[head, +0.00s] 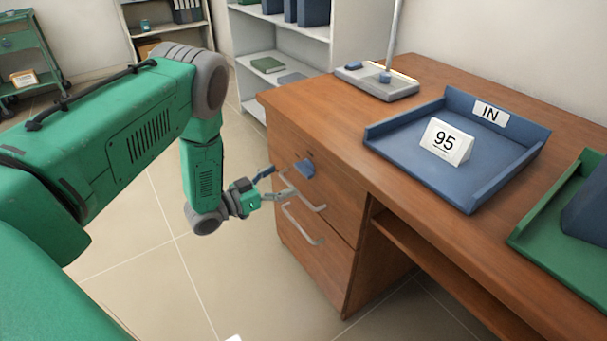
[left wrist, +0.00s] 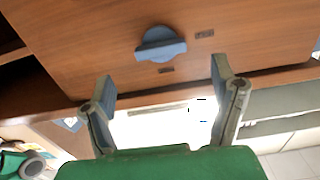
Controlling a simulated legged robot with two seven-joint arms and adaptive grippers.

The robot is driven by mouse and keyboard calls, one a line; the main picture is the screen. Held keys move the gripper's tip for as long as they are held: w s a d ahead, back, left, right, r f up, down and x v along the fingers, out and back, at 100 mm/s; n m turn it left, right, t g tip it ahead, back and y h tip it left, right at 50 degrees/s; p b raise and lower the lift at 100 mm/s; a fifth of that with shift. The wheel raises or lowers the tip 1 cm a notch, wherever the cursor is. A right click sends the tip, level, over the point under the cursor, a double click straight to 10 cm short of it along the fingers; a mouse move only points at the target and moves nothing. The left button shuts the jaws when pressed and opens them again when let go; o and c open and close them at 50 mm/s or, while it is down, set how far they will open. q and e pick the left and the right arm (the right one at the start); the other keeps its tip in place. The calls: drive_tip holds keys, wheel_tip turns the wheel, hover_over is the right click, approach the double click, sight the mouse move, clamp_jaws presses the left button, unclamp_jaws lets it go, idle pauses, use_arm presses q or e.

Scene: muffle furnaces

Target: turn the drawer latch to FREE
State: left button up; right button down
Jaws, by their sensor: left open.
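The blue drawer latch (head: 304,168) is on the front of the desk's upper drawer (head: 290,155). In the left wrist view the latch (left wrist: 160,45) is a round knob with a bar across it, lying nearly level in that picture. Two small dark labels sit near it, one beside (left wrist: 204,34) and one below (left wrist: 166,70); their words are too small to read. My left gripper (head: 280,182) is open and empty in front of the drawer, apart from the latch. In the left wrist view its fingers (left wrist: 163,78) are spread, with the latch beyond the gap between them. My right gripper is out of view.
Metal drawer handles (head: 302,226) stick out below the latch, close to my left gripper. On the desk (head: 345,130) stand a blue IN tray (head: 470,195) with a 95 card (head: 446,142), and a green tray (head: 530,225). The floor left of the drawers is clear.

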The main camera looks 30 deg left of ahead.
sight(300, 172)
use_arm(q)
drive_tip(key=b+x, duration=0.1)
drive_tip(key=x, duration=0.6)
drive_tip(key=shift+w, duration=0.2)
drive_tip(key=c, duration=1.2)
